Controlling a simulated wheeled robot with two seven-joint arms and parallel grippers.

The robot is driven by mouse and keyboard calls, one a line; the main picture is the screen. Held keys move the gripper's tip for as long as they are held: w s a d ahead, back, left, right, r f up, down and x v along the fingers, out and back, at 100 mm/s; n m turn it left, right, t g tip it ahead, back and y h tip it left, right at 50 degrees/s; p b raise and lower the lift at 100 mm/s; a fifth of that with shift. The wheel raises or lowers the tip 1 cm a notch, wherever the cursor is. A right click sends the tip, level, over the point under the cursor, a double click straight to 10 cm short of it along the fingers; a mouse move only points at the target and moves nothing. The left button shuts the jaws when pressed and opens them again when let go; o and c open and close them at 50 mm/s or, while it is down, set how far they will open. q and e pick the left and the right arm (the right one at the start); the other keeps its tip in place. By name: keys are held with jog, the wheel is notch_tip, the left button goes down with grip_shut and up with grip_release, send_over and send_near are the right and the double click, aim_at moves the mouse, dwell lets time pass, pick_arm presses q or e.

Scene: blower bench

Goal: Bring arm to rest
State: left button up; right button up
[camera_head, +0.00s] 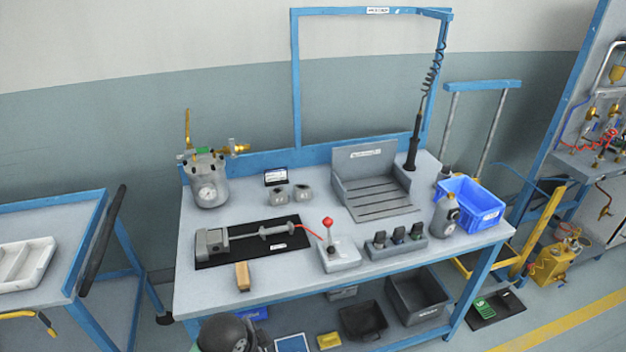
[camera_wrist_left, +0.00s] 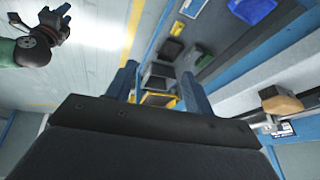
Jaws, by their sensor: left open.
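My left gripper (camera_wrist_left: 160,85) is open in the left wrist view, with two bluish fingers apart and nothing visible between them. It is low beside the front of the blue-framed bench (camera_head: 380,268), with the lower-shelf items beyond it. In the head view only a dark rounded part, likely of my left arm, shows at the bottom edge; the fingers are not seen there. A dark, jointed arm end, which looks like my right gripper (camera_wrist_left: 52,28), shows at the upper left of the wrist view; its jaws are too unclear to read.
On the bench are a tan block (camera_head: 242,275) near the front edge, a grey box with a red-knobbed lever (camera_head: 338,255), a pressure pot (camera_head: 207,188) and a blue bin (camera_head: 470,205). Dark bins (camera_head: 418,297) sit below. A side table (camera_head: 60,220) stands left.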

pick_arm(q)
jog(key=s+a+f+n+y, duration=0.3)
jog(key=s+a+n, duration=0.75)
jog(key=s, duration=0.25)
jog(key=s+d+f+g, duration=0.1)
jog(key=s+d+f, duration=0.1)
jog(key=f, duration=1.5)
jog(key=s+d+f+g, duration=0.1)
jog(key=s+d+f, duration=0.1)
jog(key=f, duration=1.5)
jog(key=shift+s+d+f+h, duration=0.15)
jog(key=shift+d+f+h, duration=0.15)
jog(key=shift+d+h, duration=0.1)
